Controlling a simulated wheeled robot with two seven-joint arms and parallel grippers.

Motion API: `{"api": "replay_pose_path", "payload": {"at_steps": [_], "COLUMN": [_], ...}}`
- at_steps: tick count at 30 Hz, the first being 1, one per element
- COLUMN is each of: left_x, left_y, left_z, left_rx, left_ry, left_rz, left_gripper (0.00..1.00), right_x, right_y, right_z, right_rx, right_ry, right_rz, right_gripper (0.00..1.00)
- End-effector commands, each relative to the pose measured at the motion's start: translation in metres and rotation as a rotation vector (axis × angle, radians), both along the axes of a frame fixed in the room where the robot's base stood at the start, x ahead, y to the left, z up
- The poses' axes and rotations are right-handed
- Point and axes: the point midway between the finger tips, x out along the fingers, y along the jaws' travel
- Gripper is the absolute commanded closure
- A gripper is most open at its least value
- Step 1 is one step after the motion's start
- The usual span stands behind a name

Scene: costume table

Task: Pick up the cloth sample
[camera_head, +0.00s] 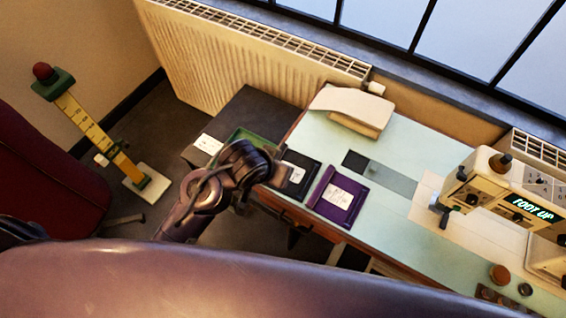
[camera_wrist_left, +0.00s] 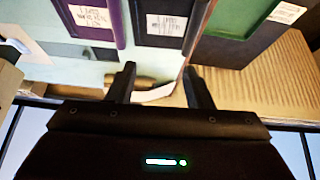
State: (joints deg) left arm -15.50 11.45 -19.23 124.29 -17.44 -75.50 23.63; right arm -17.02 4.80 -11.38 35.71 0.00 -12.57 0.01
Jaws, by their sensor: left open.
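No piece is marked as the cloth sample. A flat grey-green strip with a dark end (camera_head: 390,179) lies on the table right of the purple tray and may be it; it also shows at the left of the left wrist view (camera_wrist_left: 78,52). A cream folded piece (camera_head: 352,106) lies at the table's back left corner; I cannot tell if it is cloth. My left gripper (camera_wrist_left: 159,68) is open, with nothing held between its fingers. In the head view its arm reaches over the table's left edge and its fingertips are hard to make out. My right gripper is not in view.
A purple tray (camera_head: 317,200), a black tray (camera_head: 289,188) and a green tray (camera_head: 262,138) carry white labels. A sewing machine (camera_head: 515,193) with a lit display stands at the right of the pale green table (camera_head: 405,138). A radiator (camera_head: 250,57) runs behind.

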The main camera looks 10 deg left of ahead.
Motion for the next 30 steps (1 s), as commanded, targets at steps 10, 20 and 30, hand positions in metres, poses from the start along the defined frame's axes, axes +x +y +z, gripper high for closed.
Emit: {"api": "replay_pose_path", "payload": {"at_steps": [10,20,30], "left_x": [0.028,0.040,0.056], "left_y": [-0.078,-0.088,0.032], "left_z": [0.009,-0.053,-0.079], "left_rx": [-0.076,-0.043,0.150], "left_ry": [-0.075,0.131,0.442], "left_rz": [-0.160,-0.282,-0.038], "left_gripper": [0.54,0.54,0.54], "right_x": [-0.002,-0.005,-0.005], "right_y": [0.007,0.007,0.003], "right_z": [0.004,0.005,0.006], "right_rx": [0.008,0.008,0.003], "right_ry": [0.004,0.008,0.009], "right_rz": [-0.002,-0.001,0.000], "right_gripper": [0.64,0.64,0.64]}}
